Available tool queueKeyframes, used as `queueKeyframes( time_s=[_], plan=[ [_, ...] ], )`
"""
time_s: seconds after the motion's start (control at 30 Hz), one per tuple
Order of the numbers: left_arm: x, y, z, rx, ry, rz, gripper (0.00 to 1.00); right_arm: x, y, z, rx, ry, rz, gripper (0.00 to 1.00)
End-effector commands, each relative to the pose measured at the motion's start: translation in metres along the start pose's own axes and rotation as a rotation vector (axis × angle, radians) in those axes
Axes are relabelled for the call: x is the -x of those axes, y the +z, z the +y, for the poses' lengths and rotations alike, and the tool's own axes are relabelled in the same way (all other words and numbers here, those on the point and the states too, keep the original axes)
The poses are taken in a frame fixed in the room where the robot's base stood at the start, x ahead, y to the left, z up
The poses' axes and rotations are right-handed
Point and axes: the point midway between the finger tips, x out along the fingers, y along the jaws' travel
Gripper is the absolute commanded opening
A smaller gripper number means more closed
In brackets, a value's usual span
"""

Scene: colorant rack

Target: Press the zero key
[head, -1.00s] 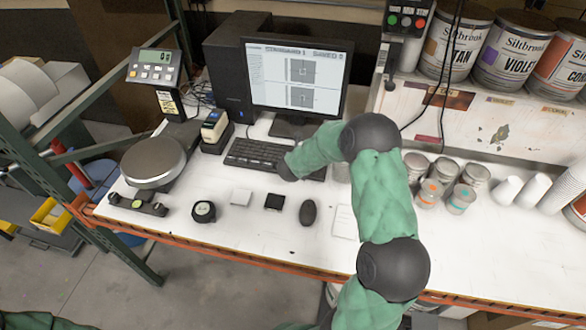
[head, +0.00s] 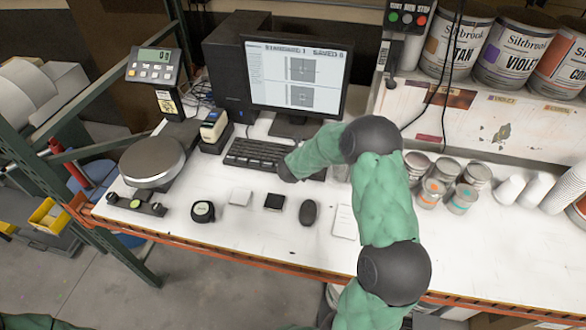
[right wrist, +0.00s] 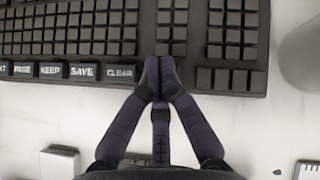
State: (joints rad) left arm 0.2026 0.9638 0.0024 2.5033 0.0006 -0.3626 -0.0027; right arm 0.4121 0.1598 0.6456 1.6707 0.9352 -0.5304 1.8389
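The black keyboard (head: 245,154) lies on the white bench in front of the monitor. It also fills the upper part of the right wrist view (right wrist: 70,48). A lower row of labelled keys there includes SAVE (right wrist: 84,71) and CLEAR (right wrist: 120,72); the other keys show no readable marks. The scale's indicator (head: 153,67) has a lit display and a small keypad; its key labels are too small to read. My right gripper (right wrist: 154,66) is shut and empty, its tips over the keyboard's near edge, right of CLEAR. I cannot tell whether they touch. My left gripper is not in view.
The monitor (head: 296,76) stands behind the keyboard. The round scale pan (head: 151,160) is left of it. A mouse (head: 308,212), a black square (head: 274,202) and a tape measure (head: 203,211) lie along the front. Several small cans (head: 432,193) stand right of my arm.

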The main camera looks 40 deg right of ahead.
Motion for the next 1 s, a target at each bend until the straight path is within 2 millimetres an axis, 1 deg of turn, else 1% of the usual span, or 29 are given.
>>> queueKeyframes(
  time_s=[0.63,1.0],
  plan=[
    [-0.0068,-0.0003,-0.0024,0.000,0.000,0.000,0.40,-0.0042,-0.0040,0.0018,0.000,0.000,0.000,0.00],
    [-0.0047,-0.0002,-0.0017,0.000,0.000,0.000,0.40,-0.0022,-0.0023,0.0010,0.000,0.000,0.000,0.00]
  ],
)
